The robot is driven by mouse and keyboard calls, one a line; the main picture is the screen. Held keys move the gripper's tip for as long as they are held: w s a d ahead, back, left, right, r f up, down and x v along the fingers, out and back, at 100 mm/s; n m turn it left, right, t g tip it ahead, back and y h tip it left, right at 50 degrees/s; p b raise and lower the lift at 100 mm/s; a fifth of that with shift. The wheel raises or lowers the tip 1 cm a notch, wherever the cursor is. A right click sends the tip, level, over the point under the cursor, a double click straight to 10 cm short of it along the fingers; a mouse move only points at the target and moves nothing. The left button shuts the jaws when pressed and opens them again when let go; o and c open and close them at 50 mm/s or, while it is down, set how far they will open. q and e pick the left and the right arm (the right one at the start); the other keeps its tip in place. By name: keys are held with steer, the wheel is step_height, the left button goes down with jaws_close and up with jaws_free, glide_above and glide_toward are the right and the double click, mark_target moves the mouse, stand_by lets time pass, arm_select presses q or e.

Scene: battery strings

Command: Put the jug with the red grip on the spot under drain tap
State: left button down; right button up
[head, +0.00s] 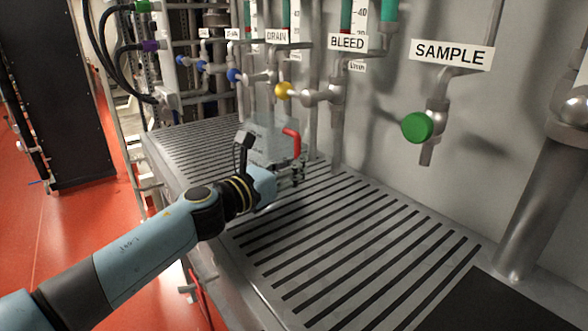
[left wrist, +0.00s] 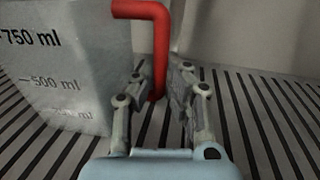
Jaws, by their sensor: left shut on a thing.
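The clear jug (head: 262,135) with graduation marks and a red grip (head: 292,140) is over the slotted bench top, below the DRAIN label (head: 277,37). It fills the left of the left wrist view (left wrist: 70,65). My left gripper (head: 297,172) is shut on the jug's red grip, which shows between its fingers in the left wrist view (left wrist: 155,45). The drain tap (head: 236,76) has a blue knob and is behind and above the jug. The spot under it is hidden. I cannot tell whether the jug's base touches the slats. My right gripper is not in view.
The slotted grating (head: 340,235) is clear to the right and front. The yellow bleed tap (head: 284,90) and green sample tap (head: 417,127) hang from the back wall. A thick grey pipe (head: 541,200) stands at right. More blue-knobbed taps (head: 202,66) are at left.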

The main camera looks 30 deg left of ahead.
arm_select(q)
steer(key=shift+f, duration=0.2)
steer(key=c, duration=1.5)
jaws_free()
steer(key=shift+o, duration=0.2)
steer(key=shift+r, duration=0.2)
